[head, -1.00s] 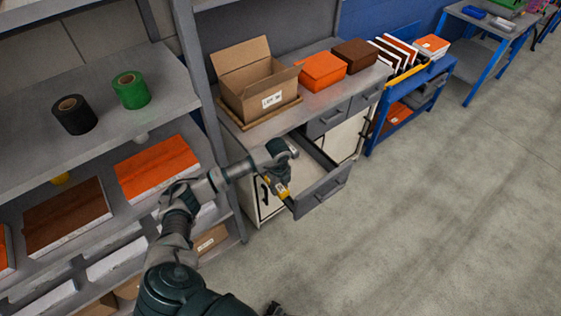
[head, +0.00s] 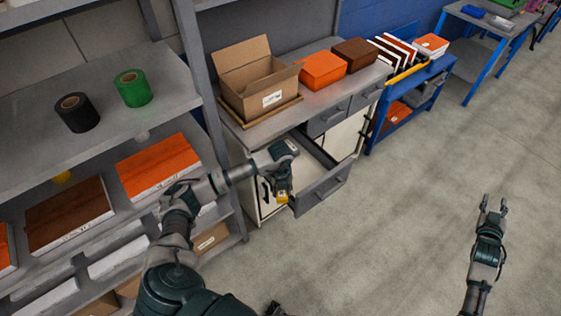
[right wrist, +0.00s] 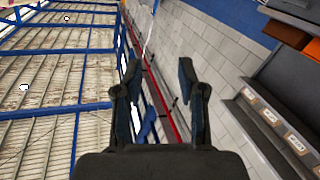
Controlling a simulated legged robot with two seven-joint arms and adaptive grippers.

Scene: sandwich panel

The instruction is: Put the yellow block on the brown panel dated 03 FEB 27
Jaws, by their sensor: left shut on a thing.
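My left gripper (head: 283,187) is shut on the yellow block (head: 282,197) in the head view, in front of the open drawer; the fingers partly hide the block. A brown-topped panel (head: 66,214) with a white edge lies on the left shelf. Its edge print is too small to read. A brown stack (head: 354,54) sits on the cabinet top, with no readable date. My right gripper (head: 493,204) is open and empty over the floor at the right; its parted fingers also show in the right wrist view (right wrist: 158,80).
An orange-topped panel (head: 158,166) lies right of the brown one on the shelf. Black (head: 77,112) and green (head: 134,87) rolls stand on the board above. The open drawer (head: 318,190) juts from the cabinet. An open cardboard box (head: 262,92) stands on top. The floor is clear.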

